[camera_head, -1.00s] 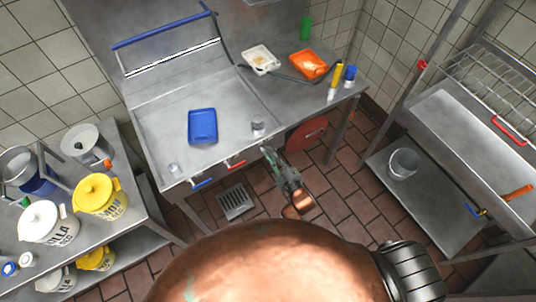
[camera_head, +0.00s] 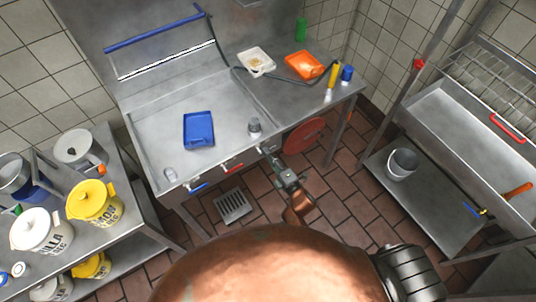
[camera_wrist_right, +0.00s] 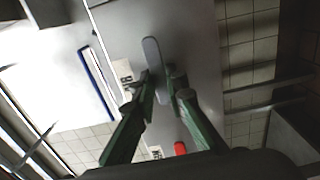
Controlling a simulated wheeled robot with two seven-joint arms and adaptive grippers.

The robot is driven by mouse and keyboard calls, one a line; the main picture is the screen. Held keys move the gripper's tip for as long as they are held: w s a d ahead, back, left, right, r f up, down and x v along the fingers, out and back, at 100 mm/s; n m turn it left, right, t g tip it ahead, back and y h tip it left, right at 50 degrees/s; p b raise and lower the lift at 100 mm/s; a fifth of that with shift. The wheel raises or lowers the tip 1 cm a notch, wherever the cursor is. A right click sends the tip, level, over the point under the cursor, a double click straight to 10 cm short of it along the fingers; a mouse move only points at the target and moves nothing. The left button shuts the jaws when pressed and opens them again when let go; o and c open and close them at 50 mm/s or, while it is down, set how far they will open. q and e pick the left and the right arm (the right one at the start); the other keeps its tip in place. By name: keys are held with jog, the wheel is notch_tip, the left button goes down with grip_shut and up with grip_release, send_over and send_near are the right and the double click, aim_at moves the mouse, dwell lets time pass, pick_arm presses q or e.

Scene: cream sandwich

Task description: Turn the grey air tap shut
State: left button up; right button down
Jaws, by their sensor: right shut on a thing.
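The grey air tap (camera_wrist_right: 151,54) shows in the right wrist view as a long rounded grey lever, on the front of the steel bench. My right gripper (camera_wrist_right: 160,84) has its green fingers on either side of the lever's lower part and is shut on it. In the head view my right gripper (camera_head: 272,158) is at the bench's front edge, right of the red tap; the grey tap is too small and covered there to make out clearly. My left gripper is not in view.
A red tap (camera_head: 233,167) and a blue tap (camera_head: 198,187) sit along the same front edge. A blue tray (camera_head: 199,130) lies on the bench (camera_head: 165,110). A red disc (camera_head: 305,135) is below the edge, right of my gripper. Tubs stand at left.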

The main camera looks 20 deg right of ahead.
dwell(0.3)
jog(key=c, duration=1.9)
grip_release()
jog(key=shift+c, duration=0.2)
jog(key=v, duration=1.2)
